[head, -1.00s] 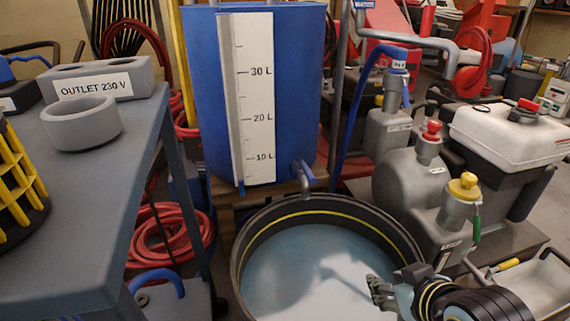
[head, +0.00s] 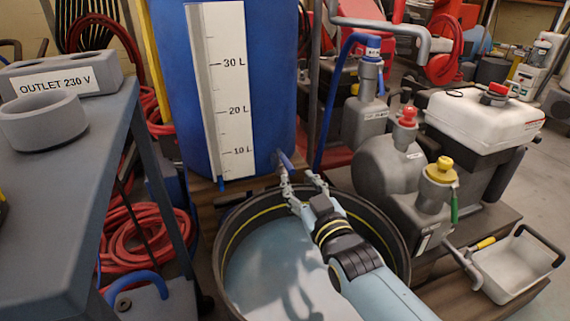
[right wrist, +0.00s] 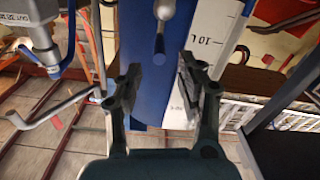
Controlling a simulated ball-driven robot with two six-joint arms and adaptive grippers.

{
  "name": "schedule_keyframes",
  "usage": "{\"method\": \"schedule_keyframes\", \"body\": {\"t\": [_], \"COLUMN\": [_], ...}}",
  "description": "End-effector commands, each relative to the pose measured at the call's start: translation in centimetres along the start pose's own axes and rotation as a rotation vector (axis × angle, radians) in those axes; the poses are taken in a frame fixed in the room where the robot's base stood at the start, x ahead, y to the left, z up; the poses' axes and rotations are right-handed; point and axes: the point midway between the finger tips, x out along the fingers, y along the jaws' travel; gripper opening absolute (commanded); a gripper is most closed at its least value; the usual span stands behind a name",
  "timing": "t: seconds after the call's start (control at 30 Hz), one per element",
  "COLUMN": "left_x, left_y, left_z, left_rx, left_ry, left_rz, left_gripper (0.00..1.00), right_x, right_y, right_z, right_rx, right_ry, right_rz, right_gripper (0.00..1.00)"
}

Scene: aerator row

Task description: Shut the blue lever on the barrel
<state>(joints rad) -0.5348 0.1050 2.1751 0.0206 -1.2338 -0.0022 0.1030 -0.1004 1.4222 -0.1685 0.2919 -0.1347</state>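The blue barrel (head: 168,90) stands upright behind a round black tub, with a white litre scale (head: 222,90) on its front. The small blue lever (head: 285,158) is low on the barrel's right side, by the outlet. My right gripper (head: 302,183) is open and empty, reaching over the tub with its fingertips just below the lever. I see no contact. My left gripper is not in view.
The black tub (head: 398,238) holds pale liquid under my right arm. Grey pump bodies with a red cap (head: 407,116) and a yellow cap (head: 441,170) stand to the right. A grey table (head: 75,215) is at the left, with red hoses (head: 130,240) beside it.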

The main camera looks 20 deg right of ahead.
Motion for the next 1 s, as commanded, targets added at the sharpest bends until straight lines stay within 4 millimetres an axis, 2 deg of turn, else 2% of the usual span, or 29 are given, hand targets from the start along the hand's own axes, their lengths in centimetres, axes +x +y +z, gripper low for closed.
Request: {"method": "schedule_keyframes", "body": {"t": [0.2, 0.4, 0.6, 0.83, 1.0], "left_x": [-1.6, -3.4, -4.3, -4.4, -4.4], "left_y": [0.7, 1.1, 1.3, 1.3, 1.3], "left_z": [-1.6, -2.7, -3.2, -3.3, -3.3], "left_rx": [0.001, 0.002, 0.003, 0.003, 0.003], "left_ry": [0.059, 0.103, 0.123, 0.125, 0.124], "left_rz": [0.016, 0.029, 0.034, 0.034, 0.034], "left_gripper": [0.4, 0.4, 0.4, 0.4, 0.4], "right_x": [4.5, 7.6, 8.7, 8.8, 8.8], "right_y": [-0.1, -0.1, 0.0, 0.0, 0.0], "right_z": [0.6, 0.5, 0.2, 0.0, 0.1], "right_rx": [0.001, 0.0, 0.0, 0.001, 0.001], "right_ry": [-0.003, -0.004, -0.003, -0.002, -0.002], "right_rz": [0.0, 0.0, 0.0, 0.0, 0.0], "right_gripper": [0.38, 0.38, 0.38, 0.38, 0.16]}}
